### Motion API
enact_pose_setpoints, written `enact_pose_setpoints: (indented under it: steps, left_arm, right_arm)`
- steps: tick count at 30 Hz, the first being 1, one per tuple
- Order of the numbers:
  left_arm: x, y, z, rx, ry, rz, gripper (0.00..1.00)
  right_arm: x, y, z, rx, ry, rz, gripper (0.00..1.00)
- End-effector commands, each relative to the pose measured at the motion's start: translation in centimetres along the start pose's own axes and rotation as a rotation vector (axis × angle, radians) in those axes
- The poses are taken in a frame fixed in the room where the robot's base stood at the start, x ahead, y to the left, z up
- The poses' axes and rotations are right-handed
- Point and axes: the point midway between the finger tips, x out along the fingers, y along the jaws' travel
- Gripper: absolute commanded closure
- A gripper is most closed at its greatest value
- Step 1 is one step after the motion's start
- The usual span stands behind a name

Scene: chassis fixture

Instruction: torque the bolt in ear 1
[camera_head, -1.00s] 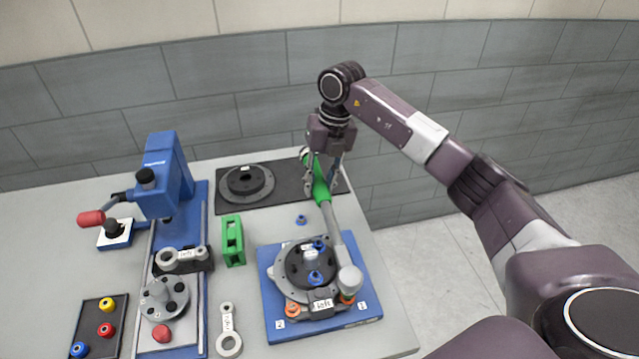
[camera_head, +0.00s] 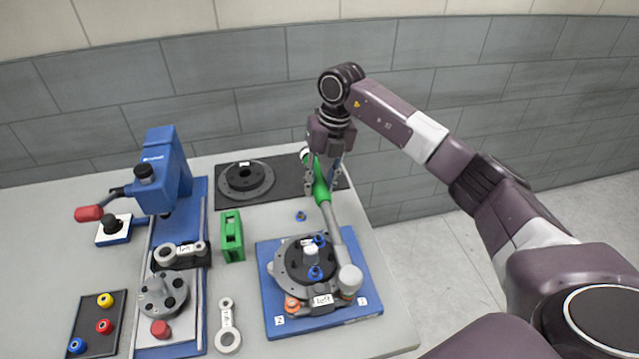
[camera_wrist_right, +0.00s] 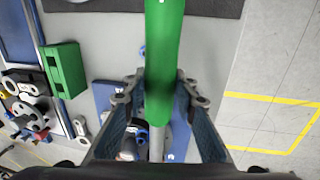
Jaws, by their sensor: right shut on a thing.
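My right gripper (camera_head: 322,186) is shut on the green handle (camera_head: 322,192) of a torque wrench; the handle also shows between the fingers in the right wrist view (camera_wrist_right: 163,70). The wrench's grey shaft (camera_head: 334,238) slants down to its round head (camera_head: 348,278), which is over the ear by the label 1 (camera_head: 363,301) of the blue fixture (camera_head: 272,295). The head hides the bolt there; I cannot tell whether it is seated. An orange bolt or ring (camera_head: 292,304) shows at the ear by label 2. A round grey part (camera_head: 287,262) sits on the fixture. My left gripper is out of view.
A green block (camera_head: 232,238) and a loose link (camera_head: 228,325) lie left of the fixture. A blue press (camera_head: 165,175) stands further left, beside a tray of coloured pieces (camera_head: 92,335). A dark mat with a grey disc (camera_head: 246,180) is behind. The table's right edge is close to the fixture.

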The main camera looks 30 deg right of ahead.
Motion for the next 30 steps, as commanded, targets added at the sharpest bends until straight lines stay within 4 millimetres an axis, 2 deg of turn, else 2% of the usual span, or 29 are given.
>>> enact_pose_setpoints:
  steps: [18, 30]
  left_arm:
    - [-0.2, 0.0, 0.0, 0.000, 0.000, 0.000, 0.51]
    - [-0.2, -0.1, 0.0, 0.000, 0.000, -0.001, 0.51]
  right_arm:
    - [-0.4, -1.4, 0.1, 0.062, -0.015, 0.003, 1.00]
    - [-0.4, -1.6, 0.1, 0.070, -0.017, 0.004, 1.00]
